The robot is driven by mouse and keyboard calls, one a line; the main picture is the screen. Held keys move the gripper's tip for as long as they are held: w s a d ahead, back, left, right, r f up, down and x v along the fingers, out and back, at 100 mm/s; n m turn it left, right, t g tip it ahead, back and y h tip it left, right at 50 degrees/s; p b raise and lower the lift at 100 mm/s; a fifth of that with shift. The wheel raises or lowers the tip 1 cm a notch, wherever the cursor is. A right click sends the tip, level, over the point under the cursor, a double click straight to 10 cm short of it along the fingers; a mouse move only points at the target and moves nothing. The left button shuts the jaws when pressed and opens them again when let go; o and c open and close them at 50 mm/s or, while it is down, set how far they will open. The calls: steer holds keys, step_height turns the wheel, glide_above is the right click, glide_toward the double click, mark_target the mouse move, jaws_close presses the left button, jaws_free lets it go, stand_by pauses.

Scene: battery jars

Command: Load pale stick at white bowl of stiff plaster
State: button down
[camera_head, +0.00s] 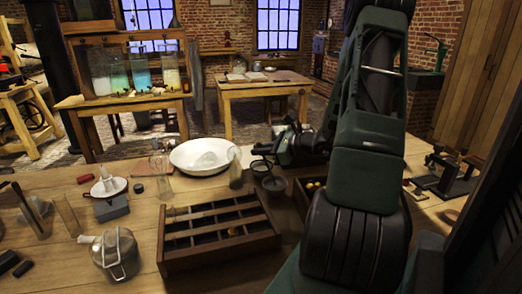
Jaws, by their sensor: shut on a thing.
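My gripper (262,156) is at the end of my green arm, right of the large white basin (183,167). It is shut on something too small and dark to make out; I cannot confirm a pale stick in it. The basin holds a pale, rounded heap or vessel. A smaller white dish (115,191) stands on a grey block at the left, with a pale pointed thing standing in it. I cannot tell for sure which of the two is the plaster bowl. A small pale-yellow piece (171,211) lies at the compartment tray's left back edge.
A wooden compartment tray (222,251) fills the front middle. A glass cylinder (236,168) and a dark cup (275,187) stand close by my gripper. A metal canister (117,256) and a tilted clear glass (67,215) stand at the left. Bare tabletop shows behind the canister.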

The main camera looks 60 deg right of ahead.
stand_by(0.4)
steer(key=shift+r+p, duration=2.8)
steer(key=shift+r, duration=0.7)
